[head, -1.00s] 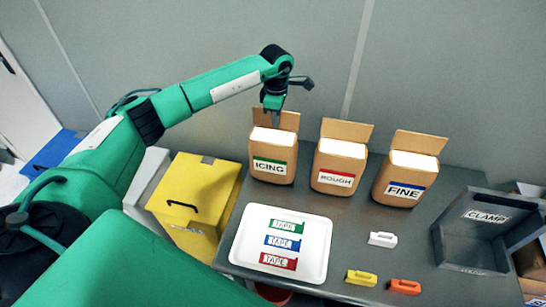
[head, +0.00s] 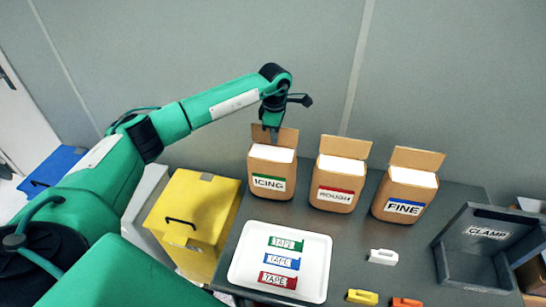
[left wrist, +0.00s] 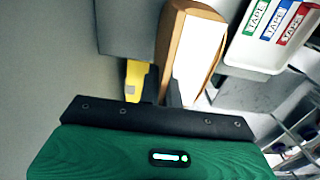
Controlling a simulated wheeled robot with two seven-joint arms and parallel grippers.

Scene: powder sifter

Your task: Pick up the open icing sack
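The open icing sack (head: 270,160), a brown bag with a white top and a green ICING label, stands upright at the left of the sack row in the head view. Its raised back flap (head: 288,139) is at the rear. My left gripper (head: 272,136) points down at this flap, overlapping its upper part. In the left wrist view the sack's white top (left wrist: 195,65) and brown flap (left wrist: 174,45) show, with the flap running between the dark fingers (left wrist: 162,92). Whether the fingers press on it is unclear. My right gripper is out of view.
The ROUGH sack (head: 337,178) and FINE sack (head: 405,190) stand to the right. A white tray (head: 240,272) with tape pieces lies in front. Several coloured clamps, including a white one (head: 383,257), and a grey CLAMP bin (head: 490,245) are at right. A yellow box (head: 192,218) is at left.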

